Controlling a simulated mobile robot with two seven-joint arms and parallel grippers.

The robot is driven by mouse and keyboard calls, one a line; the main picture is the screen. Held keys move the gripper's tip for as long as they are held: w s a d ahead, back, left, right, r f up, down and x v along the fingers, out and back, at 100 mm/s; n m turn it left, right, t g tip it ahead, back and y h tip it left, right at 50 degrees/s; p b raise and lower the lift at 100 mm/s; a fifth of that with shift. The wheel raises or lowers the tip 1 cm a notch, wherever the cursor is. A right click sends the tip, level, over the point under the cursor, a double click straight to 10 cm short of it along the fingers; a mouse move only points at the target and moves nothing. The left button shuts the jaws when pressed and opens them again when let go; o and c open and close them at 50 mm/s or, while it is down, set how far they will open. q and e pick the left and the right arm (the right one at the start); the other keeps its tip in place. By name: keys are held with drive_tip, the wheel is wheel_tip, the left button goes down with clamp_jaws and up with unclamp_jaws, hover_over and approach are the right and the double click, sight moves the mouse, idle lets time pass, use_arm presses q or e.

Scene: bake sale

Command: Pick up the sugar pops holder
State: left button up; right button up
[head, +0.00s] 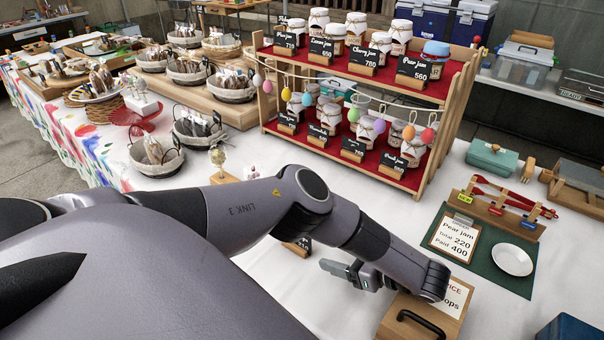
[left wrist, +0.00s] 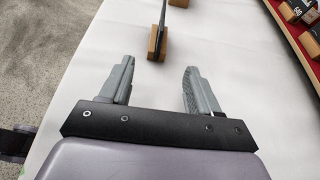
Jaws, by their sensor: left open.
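A small black price card in a wooden holder (head: 298,246) stands on the white table in the head view, partly hidden by my left arm; its text is too small to read. In the left wrist view a wooden holder with an upright dark card, seen edge-on (left wrist: 155,47), stands just ahead of the gap between the fingers. I cannot read there whether it is the sugar pops one. My left gripper (head: 340,269) is open and empty, pointing left towards the card in the head view. Both fingers show apart in the wrist view (left wrist: 159,72). My right gripper is not in view.
Jam shelves (head: 440,140) stand behind. A green mat (head: 500,272) is at right. Another wooden block (left wrist: 180,2) is farther ahead. A floor edge runs along the left.

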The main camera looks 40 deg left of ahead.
sight(301, 244)
use_arm(q)
drive_tip(key=b+x, duration=0.1)
drive_tip(key=x, duration=0.5)
drive_tip(key=shift+s, duration=0.1)
drive_tip(key=b+x, duration=0.1)
drive_tip(key=x, duration=0.3)
drive_tip(key=shift+s+a+f+b, duration=0.1)
drive_tip(key=shift+s+b, duration=0.05)
drive_tip(key=shift+b, duration=0.2)
drive_tip(key=shift+a, duration=0.4)
drive_tip(key=c, duration=1)
